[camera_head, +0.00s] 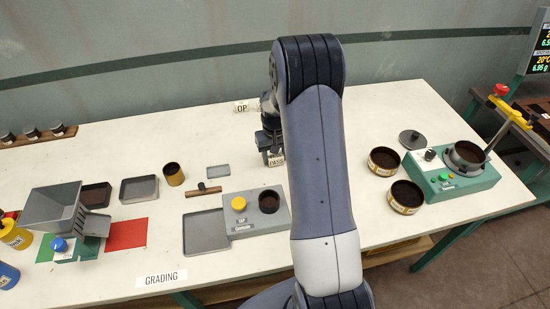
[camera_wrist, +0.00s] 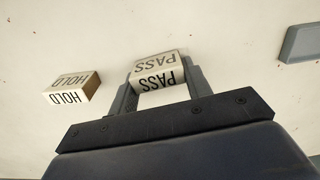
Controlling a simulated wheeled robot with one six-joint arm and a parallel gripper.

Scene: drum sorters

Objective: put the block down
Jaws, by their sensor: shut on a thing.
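The white block marked PASS (camera_wrist: 158,79) is between the fingers of my gripper (camera_wrist: 155,92) in the wrist view, with lettering on two of its faces. My gripper is shut on it. In the head view the PASS block (camera_head: 276,161) shows low at my gripper (camera_head: 272,150), left of my arm, over the middle of the white table. Whether its underside touches the table I cannot tell. A second block, marked HOLD (camera_wrist: 73,87), stands apart to the left in the wrist view.
A green machine (camera_head: 455,185) stands right. My arm hides part of the table.

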